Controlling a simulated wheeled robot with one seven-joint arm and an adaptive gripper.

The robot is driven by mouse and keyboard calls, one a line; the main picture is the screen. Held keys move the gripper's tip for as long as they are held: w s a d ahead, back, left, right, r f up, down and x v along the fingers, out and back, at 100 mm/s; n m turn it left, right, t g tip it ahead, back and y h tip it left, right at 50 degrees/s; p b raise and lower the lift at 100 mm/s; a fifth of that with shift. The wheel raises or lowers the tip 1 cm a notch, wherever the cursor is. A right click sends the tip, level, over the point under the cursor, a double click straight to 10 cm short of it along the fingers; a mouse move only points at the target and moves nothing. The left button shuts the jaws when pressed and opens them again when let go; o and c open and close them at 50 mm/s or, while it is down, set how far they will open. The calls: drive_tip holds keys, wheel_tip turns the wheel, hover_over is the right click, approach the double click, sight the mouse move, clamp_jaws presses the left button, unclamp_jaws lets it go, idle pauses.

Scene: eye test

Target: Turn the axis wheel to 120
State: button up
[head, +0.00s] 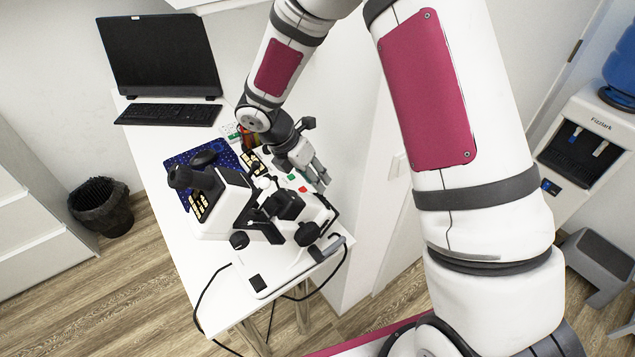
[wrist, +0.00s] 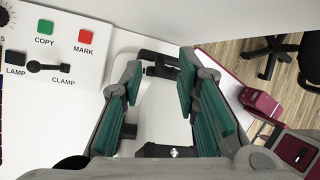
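A white eye-test instrument (head: 276,264) with black eyepiece and knobs stands on the white table. In the wrist view its white panel (wrist: 75,66) fills the upper left, with a green COPY button (wrist: 45,27), a red MARK button (wrist: 86,36), a black LAMP button and a black CLAMP lever (wrist: 48,67). A dark dial with tick marks (wrist: 4,16) is cut off at the left edge; I cannot tell whether it is the axis wheel or read its setting. My gripper (head: 321,181) is over the panel's right side. In the wrist view its green-padded fingers (wrist: 161,66) are apart, with nothing held.
A black bracket (wrist: 160,58) lies beyond my fingertips; its distance is unclear. A blue mat (head: 178,161), keyboard (head: 168,114) and monitor (head: 160,55) are farther back on the table. A white cabinet or wall (head: 362,170) stands close to the table's right.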

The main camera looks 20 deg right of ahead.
drive_tip(key=v, duration=0.9)
drive_tip(key=shift+r, duration=0.1)
drive_tip(key=s+d+r+m+t+y, duration=0.1)
drive_tip(key=s+d+r+m, duration=0.2)
drive_tip(key=s+r+m, duration=0.4)
drive_tip(key=s+d+r+m+t+y, duration=0.1)
drive_tip(key=s+d+r+m, duration=0.3)
drive_tip(key=r, duration=0.4)
drive_tip(key=s+r+m+t+y, duration=0.3)
drive_tip(key=s+r+m, duration=0.2)
drive_tip(key=s+m, duration=0.8)
drive_tip(key=shift+m, duration=0.5)
